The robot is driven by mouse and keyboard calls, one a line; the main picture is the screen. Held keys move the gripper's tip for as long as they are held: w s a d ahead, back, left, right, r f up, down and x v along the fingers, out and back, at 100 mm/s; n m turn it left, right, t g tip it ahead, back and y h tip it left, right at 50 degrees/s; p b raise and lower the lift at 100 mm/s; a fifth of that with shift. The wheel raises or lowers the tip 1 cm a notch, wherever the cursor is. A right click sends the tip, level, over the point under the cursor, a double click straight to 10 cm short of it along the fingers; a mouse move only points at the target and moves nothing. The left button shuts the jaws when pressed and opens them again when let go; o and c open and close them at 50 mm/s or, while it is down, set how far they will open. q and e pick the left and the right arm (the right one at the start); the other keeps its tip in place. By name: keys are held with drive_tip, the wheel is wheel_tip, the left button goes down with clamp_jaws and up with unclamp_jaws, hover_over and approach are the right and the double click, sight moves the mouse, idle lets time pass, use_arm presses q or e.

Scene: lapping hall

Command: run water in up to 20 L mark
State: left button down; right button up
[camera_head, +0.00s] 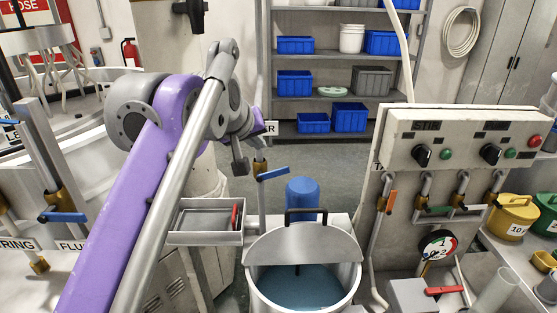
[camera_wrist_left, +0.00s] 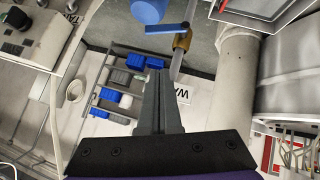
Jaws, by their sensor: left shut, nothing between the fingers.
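My left gripper (camera_head: 241,168) is shut and empty, at the end of the purple arm. It is close to the left of a brass valve (camera_head: 260,168) with a blue lever (camera_head: 273,174) on a vertical pipe. In the left wrist view the shut fingers (camera_wrist_left: 155,64) point toward the blue lever (camera_wrist_left: 167,28) and brass body (camera_wrist_left: 182,41), apart from them in the picture. A label partly reading "WA" (camera_wrist_left: 183,96) shows beside the pipe. Below the valve stands a round pale vessel (camera_head: 353,274) with a half lid (camera_head: 303,244) and blue-grey liquid inside. I see no 20 L mark. My right gripper is out of view.
A grey tray (camera_head: 206,237) with a red-handled item is left of the vessel. A blue cylinder (camera_head: 302,192) stands behind it. A control panel (camera_head: 462,140) with several valves and a gauge (camera_head: 438,245) is on the right. Shelves (camera_head: 345,97) stand behind open floor.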

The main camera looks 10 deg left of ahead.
use_arm(q)
hover_over(274, 174)
drive_tip(key=s+a, duration=0.1)
drive_tip(key=s, duration=0.1)
wheel_tip(274, 174, down, 6)
drive_tip(key=f, duration=0.2)
drive_tip(key=d+f, duration=0.1)
drive_tip(key=f, duration=0.1)
drive_tip(key=shift+w+b, duration=0.3)
drive_tip(key=shift+b, duration=0.05)
drive_tip(key=shift+d, duration=0.1)
